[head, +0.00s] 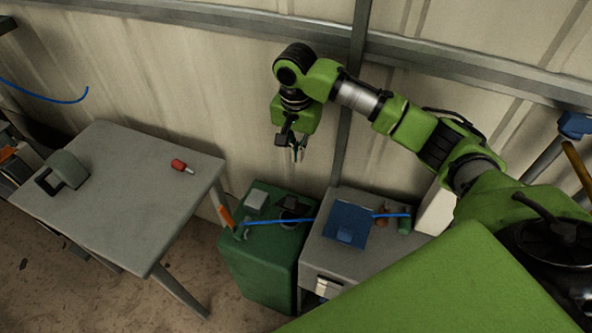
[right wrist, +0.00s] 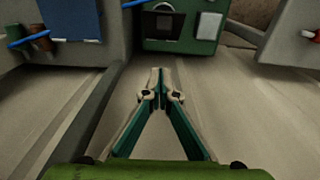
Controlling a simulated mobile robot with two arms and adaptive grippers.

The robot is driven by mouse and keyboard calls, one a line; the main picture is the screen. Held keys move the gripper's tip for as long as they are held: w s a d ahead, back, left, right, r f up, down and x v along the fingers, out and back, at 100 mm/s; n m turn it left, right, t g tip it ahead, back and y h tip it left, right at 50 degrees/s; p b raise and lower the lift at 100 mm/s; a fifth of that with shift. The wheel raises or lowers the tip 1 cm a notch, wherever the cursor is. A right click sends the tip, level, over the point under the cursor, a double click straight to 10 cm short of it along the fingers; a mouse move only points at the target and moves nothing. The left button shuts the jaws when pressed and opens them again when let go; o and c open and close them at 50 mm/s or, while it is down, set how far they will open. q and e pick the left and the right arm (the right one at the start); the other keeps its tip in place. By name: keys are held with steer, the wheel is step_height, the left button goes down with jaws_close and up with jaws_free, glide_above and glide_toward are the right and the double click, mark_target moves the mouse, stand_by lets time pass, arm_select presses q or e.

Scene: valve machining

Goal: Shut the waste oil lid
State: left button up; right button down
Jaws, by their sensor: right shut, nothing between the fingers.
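A green box (head: 262,267) stands on the floor near the wall; it also shows at the top of the right wrist view (right wrist: 182,44). The dark part also shows in the right wrist view (right wrist: 164,22). I cannot tell which part is the waste oil lid or how far it is open. My right gripper (head: 298,155) hangs above and behind the box, near the wall, apart from it. Its fingertips (right wrist: 158,73) are together and empty. My left gripper is out of view.
A grey cabinet (head: 313,256) with a blue item (head: 346,226) on top stands right of the box. A blue hose (head: 280,221) crosses the box top. A grey table (head: 128,205) at left bears a red-handled tool (head: 179,165). A metal post rises behind the cabinet.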

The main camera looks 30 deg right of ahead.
glide_above(294, 200)
steer(key=w+d, duration=0.3)
step_height(294, 200, down, 9)
steer(key=shift+s+a+f, duration=0.35)
steer(key=shift+a+f, duration=0.15)
steer(key=shift+f, duration=0.2)
steer(key=shift+s+a+f, duration=0.35)
steer(key=shift+a+f, duration=0.15)
steer(key=shift+f, duration=0.2)
